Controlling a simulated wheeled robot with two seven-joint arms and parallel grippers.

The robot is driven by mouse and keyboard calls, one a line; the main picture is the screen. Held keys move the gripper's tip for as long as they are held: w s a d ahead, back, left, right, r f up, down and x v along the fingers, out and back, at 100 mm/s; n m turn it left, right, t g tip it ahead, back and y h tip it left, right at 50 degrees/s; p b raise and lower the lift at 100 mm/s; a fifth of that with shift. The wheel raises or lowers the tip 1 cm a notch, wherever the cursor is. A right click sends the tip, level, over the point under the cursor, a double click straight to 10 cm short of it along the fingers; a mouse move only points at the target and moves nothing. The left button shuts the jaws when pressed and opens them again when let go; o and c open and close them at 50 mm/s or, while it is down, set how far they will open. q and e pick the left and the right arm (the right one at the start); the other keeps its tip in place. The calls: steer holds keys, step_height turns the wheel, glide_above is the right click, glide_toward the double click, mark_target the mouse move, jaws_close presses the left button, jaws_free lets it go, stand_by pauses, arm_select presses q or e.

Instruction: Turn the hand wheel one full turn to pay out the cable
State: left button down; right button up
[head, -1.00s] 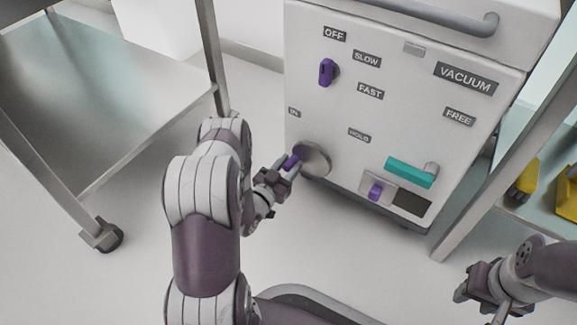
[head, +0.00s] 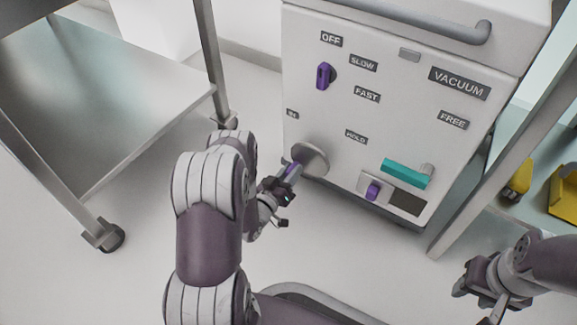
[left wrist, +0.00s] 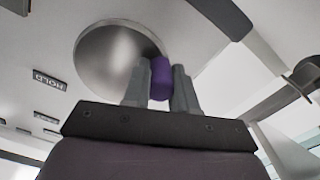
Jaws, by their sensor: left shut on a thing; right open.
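The hand wheel is a round grey metal disc (head: 312,160) low on the left of the white cabinet's front; in the left wrist view its disc (left wrist: 108,58) fills the upper middle. A purple handle (left wrist: 160,79) sticks out near its edge. My left gripper (head: 288,173) is shut on this handle, with one finger on each side of it in the left wrist view (left wrist: 160,88). My right gripper (head: 472,290) is open and empty at the lower right, away from the cabinet. No cable is visible.
The white cabinet (head: 400,120) carries a purple knob (head: 325,75), a teal lever (head: 405,173), a purple slider (head: 373,190) and a grey top bar (head: 440,28). A metal cart (head: 120,110) stands left. A shelf with yellow objects (head: 563,195) stands right.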

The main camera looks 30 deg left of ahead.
mark_target(317, 175)
arm_select(q)
steer(key=d+n+p, duration=0.1)
steer(key=n, duration=0.1)
steer(key=d+f+n+p, duration=0.1)
steer(key=n, duration=0.2)
steer(key=d+n+p, duration=0.1)
steer(key=n, duration=0.2)
steer(key=shift+s+d+f, duration=0.15)
steer(key=shift+s, duration=0.05)
steer(key=n+p, duration=0.1)
steer(key=n, duration=0.1)
steer(key=d+n, duration=0.1)
steer(key=shift+d+n+p, duration=0.25)
steer(key=shift+n+p, duration=0.1)
steer(key=shift+n, duration=0.05)
steer(key=shift+s+d+r+n+p, duration=0.15)
steer(key=shift+d+n+p, duration=0.15)
steer(key=shift+n, duration=0.45)
steer(key=shift+w+d+r+n+p, duration=0.1)
steer(key=shift+d+n+p, duration=0.2)
steer(key=shift+n, duration=0.5)
steer(key=shift+s+d+r+n+p, duration=0.15)
steer(key=shift+d+n+p, duration=0.15)
steer(key=shift+n, duration=0.45)
steer(key=c, duration=0.9)
jaws_free()
steer(key=shift+w, duration=0.1)
